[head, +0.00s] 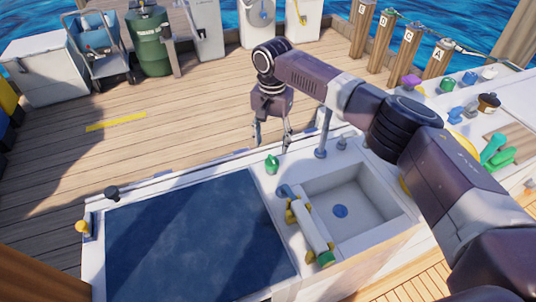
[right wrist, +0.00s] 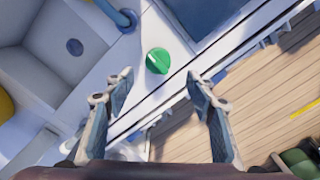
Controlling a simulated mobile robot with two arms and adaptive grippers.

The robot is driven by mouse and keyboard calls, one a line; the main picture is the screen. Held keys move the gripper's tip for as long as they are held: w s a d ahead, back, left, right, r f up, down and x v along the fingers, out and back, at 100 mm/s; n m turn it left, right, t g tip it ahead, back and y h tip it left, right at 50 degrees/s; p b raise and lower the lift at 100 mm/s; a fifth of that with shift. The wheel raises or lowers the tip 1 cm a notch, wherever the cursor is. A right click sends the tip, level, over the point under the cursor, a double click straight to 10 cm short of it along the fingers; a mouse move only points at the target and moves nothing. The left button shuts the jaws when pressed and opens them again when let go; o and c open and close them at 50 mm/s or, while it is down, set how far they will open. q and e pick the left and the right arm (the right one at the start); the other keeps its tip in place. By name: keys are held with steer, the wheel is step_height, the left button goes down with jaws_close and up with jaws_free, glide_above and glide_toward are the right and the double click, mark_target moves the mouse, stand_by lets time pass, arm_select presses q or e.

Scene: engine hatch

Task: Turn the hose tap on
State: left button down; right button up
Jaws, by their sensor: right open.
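A green round knob (head: 271,163) stands on the white counter between the dark blue panel and the sink. In the right wrist view the green knob (right wrist: 158,61) shows from above with a pale mark across its top. I cannot tell for sure that it is the hose tap. My right gripper (head: 271,135) is open and empty, pointing down near the counter's far edge. In the right wrist view the fingertips (right wrist: 158,77) stand apart on either side of the knob's line, and they do not appear to touch it. My left gripper is not in view.
The sink (head: 372,195) has a blue-grey faucet (head: 322,140) close to my right gripper. A white cylinder (head: 313,228) with yellow and green parts lies at the sink's left. The dark blue panel (head: 190,245) is clear. Several lettered posts (head: 408,48) stand behind at the right.

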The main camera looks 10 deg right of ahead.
mark_target(272, 159)
steer(key=shift+w+d, duration=0.1)
steer(key=shift+s, duration=0.25)
steer(key=f, duration=0.3)
steer(key=shift+s+f+p, duration=0.3)
steer(key=shift+f+p, duration=0.05)
steer(key=shift+p, duration=0.05)
step_height(272, 159, down, 2)
steer(key=shift+w+f, duration=0.15)
steer(key=shift+f, duration=0.5)
steer(key=c, duration=1.2)
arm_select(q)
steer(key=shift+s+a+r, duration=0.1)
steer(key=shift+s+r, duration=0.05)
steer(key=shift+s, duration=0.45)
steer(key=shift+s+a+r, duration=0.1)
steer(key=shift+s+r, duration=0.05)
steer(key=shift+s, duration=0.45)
arm_select(e)
steer(key=shift+o, duration=0.2)
